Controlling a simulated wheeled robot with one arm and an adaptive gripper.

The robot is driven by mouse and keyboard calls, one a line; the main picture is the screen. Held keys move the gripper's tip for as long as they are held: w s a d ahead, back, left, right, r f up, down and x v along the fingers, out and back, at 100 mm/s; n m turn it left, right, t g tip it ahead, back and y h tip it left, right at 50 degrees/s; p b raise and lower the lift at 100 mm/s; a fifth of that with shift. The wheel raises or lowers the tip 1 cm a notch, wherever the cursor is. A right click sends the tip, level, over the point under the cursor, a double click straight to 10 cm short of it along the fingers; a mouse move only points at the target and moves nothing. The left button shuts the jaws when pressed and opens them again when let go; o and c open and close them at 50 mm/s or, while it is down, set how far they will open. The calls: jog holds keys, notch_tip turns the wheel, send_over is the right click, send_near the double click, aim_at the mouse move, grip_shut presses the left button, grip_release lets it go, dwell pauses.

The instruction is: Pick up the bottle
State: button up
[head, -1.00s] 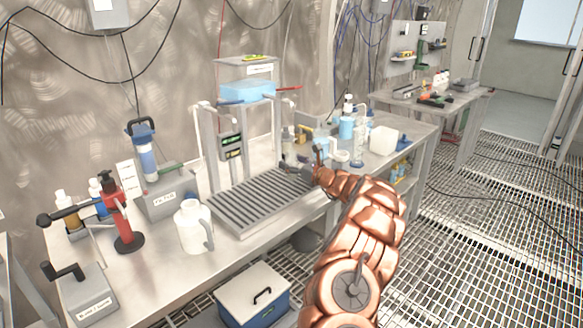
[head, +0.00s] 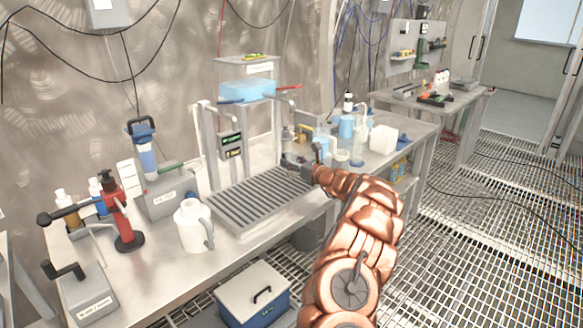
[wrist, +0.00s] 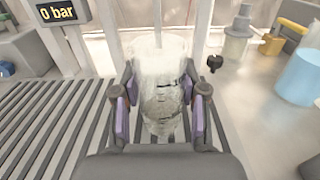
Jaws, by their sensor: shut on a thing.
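A clear, ribbed plastic bottle (wrist: 160,88) stands about upright between the two purple-padded fingers of my gripper (wrist: 160,103) in the wrist view. My gripper is shut on it, with a pad against each side. The bottle is over the slatted grey drain grate (wrist: 48,120); I cannot tell whether its base touches the slats. In the head view my gripper (head: 297,163) is at the right end of the grate (head: 250,204), and the bottle cannot be made out clearly there.
A filling stand with a blue tank (head: 248,91) rises behind the grate. A white jug (head: 193,226) stands to its left. Blue containers (head: 346,126) and a white canister (head: 383,139) stand to the right. A blue cooler (head: 252,294) is on the floor.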

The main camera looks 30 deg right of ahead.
aim_at(292, 151)
jog(key=shift+r, duration=0.1)
grip_shut()
notch_tip(292, 151, up, 4)
jog(key=shift+d+f, duration=0.1)
jog(key=s+a+r+b, duration=0.1)
jog(key=s, duration=1.5)
jog(key=shift+a+b, duration=0.25)
jog(key=shift+b, duration=0.1)
